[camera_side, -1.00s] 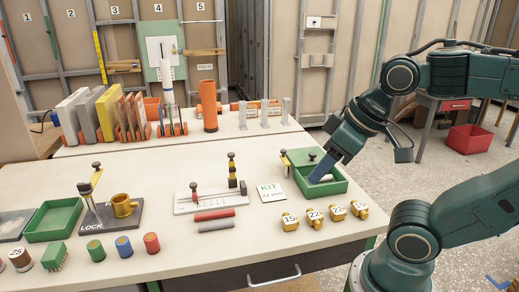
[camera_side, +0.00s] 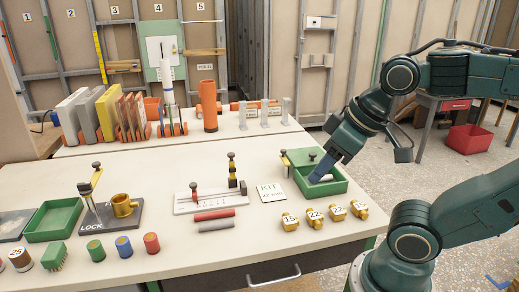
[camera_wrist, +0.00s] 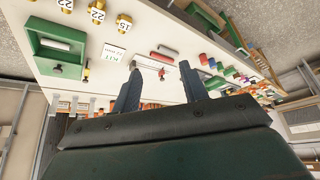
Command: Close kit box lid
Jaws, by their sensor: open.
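The green kit box (camera_side: 338,186) stands at the right end of the white bench. Its green lid (camera_side: 300,155) with a black knob lies at the box's far side and leaves part of the inside uncovered. A grey piece shows inside. In the wrist view the box (camera_wrist: 33,35) is at upper left, with the lid (camera_wrist: 70,72) at its lower edge. My gripper (camera_side: 320,174) overlaps the box in the side view; I cannot tell its height or any contact. In the wrist view my gripper (camera_wrist: 159,68) has its two fingers apart and nothing between them.
A KIT card (camera_side: 271,190) lies left of the box. Several numbered brass fittings (camera_side: 315,218) stand in front of it. A grey gauge board (camera_side: 210,200) and two rods lie further left.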

